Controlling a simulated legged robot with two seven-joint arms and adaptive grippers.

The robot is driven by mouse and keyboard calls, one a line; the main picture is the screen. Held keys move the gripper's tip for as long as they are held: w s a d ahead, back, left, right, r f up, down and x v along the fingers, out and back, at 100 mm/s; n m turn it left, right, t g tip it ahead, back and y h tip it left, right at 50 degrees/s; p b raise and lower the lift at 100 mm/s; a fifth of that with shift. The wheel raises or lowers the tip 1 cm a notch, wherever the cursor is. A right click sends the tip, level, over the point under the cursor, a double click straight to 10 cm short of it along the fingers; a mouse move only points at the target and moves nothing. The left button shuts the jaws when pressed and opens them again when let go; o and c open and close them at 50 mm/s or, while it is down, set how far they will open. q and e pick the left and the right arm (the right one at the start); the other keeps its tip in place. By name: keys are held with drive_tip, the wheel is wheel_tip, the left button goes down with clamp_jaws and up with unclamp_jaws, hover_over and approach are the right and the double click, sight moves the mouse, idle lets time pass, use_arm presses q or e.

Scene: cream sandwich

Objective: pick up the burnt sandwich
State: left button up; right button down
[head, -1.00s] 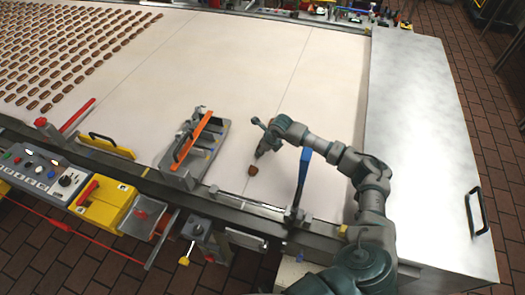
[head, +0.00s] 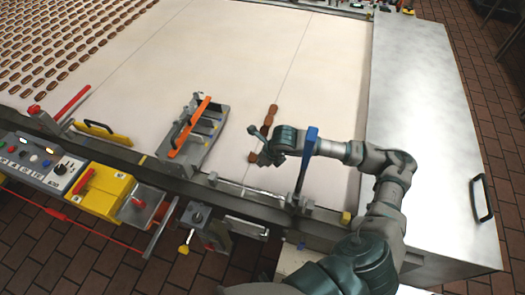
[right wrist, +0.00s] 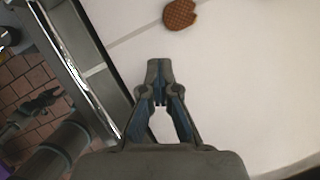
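My right gripper (head: 263,158) is low over the pale belt, in the middle of the head view. In the right wrist view its two fingertips (right wrist: 159,70) are together with nothing seen between them. A small brown sandwich (head: 253,157) lies beside the fingertips in the head view. More brown pieces (head: 269,115) lie in a short line just behind the gripper, partly hidden by it. The right wrist view shows one brown waffle-like sandwich (right wrist: 180,14) at the top edge, cut off by the frame and apart from the fingertips. I cannot tell which is burnt. My left gripper is not in view.
Rows of sandwiches (head: 60,40) cover the belt's far left. A grey fixture with an orange bar (head: 190,127) stands left of my gripper. A blue upright lever (head: 306,160) stands close to my forearm. A metal cover (head: 430,120) lies right.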

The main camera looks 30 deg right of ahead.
drive_tip(key=shift+s+a, duration=0.25)
drive_tip(key=shift+s, duration=0.15)
drive_tip(key=c, duration=1.9)
unclamp_jaws()
drive_tip(key=o, duration=1.5)
drive_tip(key=shift+r, duration=0.15)
